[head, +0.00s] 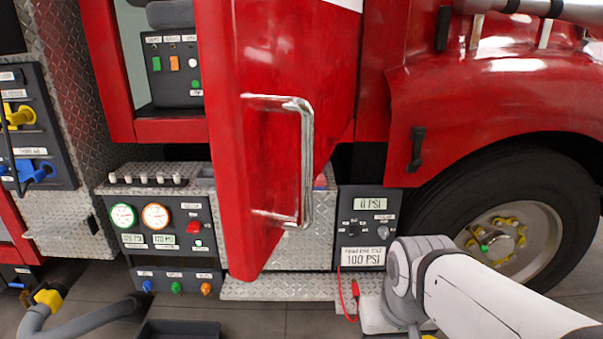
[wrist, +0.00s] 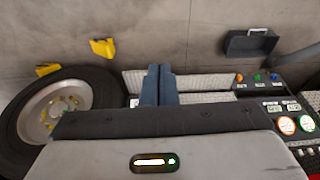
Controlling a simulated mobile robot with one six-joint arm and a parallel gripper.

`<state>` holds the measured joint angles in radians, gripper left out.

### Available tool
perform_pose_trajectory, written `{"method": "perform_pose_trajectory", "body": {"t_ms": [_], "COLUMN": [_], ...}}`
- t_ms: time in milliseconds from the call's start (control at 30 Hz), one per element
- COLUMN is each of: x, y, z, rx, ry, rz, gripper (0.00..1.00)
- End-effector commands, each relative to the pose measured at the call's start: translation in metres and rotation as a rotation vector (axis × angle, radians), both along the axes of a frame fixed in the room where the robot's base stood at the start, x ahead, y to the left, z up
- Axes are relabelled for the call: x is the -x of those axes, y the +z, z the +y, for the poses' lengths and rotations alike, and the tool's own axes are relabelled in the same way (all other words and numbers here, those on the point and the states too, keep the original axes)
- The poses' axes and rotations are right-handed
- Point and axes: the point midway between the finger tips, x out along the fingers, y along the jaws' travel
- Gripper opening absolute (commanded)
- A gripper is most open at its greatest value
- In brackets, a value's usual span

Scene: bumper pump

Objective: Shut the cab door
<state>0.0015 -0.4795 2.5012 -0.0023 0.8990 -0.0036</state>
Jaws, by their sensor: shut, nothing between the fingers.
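The red cab door (head: 265,60) stands open in the head view, swung out toward me, with a silver handle (head: 306,160) on its outer face. The door opening shows to its left, with a dark switch panel (head: 172,68) inside. My gripper (wrist: 159,72) shows in the wrist view, its two dark blue fingers together with nothing between them. It is low near the truck's side step, and I see no contact with the door. The door cannot be made out in the wrist view. In the head view my arm is at the lower right; the fingers cannot be made out there.
A front wheel (head: 515,240) stands right of the door. A gauge panel (head: 165,225) is below the cab opening, and a pressure display panel (head: 365,225) is right of the door. A diamond-plate step (head: 290,288) runs below. A dark tray (head: 180,330) and a grey hose (head: 80,320) lie on the floor.

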Motion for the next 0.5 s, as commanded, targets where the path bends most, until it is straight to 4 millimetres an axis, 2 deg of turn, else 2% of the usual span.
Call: {"method": "perform_pose_trajectory", "body": {"t_ms": [133, 233, 367, 500], "x": [-0.005, -0.022, -0.061, -0.107], "y": [0.008, 0.031, 0.087, 0.158], "z": [0.001, 0.000, 0.007, 0.011], "rx": [-0.020, -0.093, -0.282, -0.522], "ry": [-0.019, -0.075, -0.191, -0.264], "rz": [0.004, 0.024, 0.062, 0.082], "gripper": [0.00, 0.00, 0.00, 0.00]}}
